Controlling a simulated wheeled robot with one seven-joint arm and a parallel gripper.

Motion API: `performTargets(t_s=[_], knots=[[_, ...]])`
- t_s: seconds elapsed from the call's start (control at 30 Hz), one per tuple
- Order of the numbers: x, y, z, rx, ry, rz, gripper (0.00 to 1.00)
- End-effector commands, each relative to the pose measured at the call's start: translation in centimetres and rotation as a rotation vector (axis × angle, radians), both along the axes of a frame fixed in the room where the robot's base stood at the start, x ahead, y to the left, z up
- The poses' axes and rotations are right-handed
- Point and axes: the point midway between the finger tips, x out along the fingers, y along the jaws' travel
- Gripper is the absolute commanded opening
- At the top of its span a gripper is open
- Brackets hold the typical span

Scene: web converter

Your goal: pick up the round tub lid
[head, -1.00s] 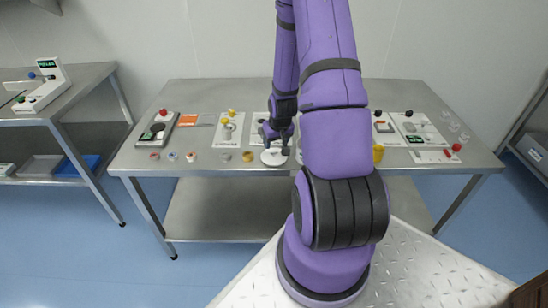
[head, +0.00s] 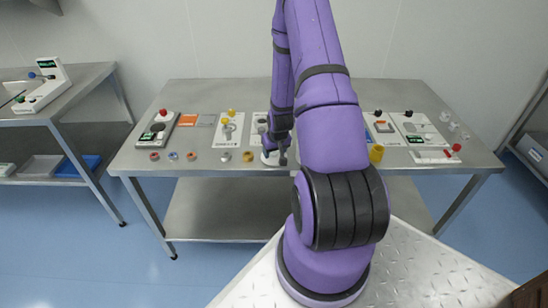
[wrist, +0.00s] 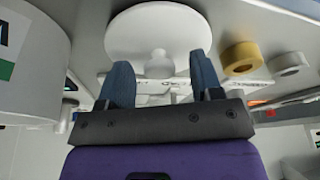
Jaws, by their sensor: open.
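The round tub lid is a white disc with a small round knob. It lies on the steel table and shows in the wrist view (wrist: 158,28) at the top middle, and in the head view (head: 268,160), partly covered by my gripper. In the wrist view my gripper (wrist: 160,64) has its two blue-grey fingers apart. The knob appears between the fingertips, with a gap on each side; I cannot tell how far down the fingers reach. In the head view my gripper (head: 276,151) is at the lid.
In the wrist view a white tub (wrist: 32,52) with a label stands at the left. A yellow ring (wrist: 241,58) and a white ring (wrist: 288,62) lie to the right. In the head view, panels and small parts line the table (head: 220,87); a yellow cylinder (head: 376,153) stands right of my arm.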

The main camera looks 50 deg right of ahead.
Motion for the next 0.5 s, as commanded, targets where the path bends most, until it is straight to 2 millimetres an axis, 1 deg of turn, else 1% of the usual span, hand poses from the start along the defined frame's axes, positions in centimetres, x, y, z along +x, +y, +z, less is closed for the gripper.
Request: performTargets(t_s=[0.1,0.13,0.33,0.5], knots=[[-0.01,0.01,0.02,0.0,0.0,0.0,0.59],[-0.01,0.01,0.02,0.0,0.0,0.0,0.55],[-0.02,0.01,0.02,0.0,0.0,0.0,0.09],[-0.03,0.01,0.03,0.0,0.0,0.0,0.08]])
